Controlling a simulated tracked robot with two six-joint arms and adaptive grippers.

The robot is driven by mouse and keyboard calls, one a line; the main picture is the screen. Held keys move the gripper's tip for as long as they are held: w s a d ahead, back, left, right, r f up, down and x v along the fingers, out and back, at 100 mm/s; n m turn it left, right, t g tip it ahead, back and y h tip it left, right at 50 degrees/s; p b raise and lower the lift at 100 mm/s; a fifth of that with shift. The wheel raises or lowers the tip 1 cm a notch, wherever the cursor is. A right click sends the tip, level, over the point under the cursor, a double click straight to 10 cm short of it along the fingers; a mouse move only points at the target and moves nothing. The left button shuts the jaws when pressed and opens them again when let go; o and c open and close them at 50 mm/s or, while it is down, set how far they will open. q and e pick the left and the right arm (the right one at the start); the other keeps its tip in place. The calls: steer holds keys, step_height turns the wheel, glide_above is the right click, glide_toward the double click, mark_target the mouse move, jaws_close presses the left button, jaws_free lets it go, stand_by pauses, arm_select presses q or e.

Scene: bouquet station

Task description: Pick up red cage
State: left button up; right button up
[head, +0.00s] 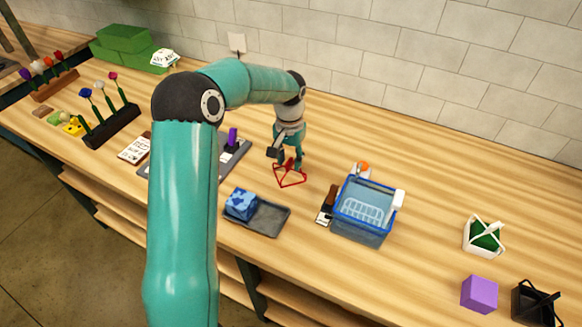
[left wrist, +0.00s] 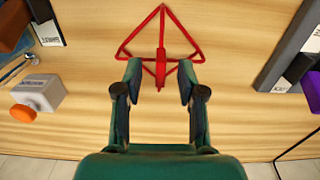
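The red cage (head: 290,184) is a thin open wire frame with a triangular outline, standing on the wooden table. In the left wrist view the red cage (left wrist: 161,62) shows at top centre, with its thick middle part pointing towards me. My left gripper (head: 287,161) is above the cage, at its upper side in the head view. In the left wrist view the left gripper (left wrist: 160,70) is open, its two fingers on either side of the cage's middle part with gaps on both sides. The fingers hide bits of the outer frame. My right gripper is not in view.
A blue basket (head: 367,212) stands right of the cage. A grey tray (head: 268,222) with a blue patterned cube (head: 241,204) lies in front. A grey board with a purple item (head: 233,138) is to the left. The table beyond the basket has free room.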

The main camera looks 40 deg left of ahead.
arm_select(q)
jaws_close()
stand_by(0.4)
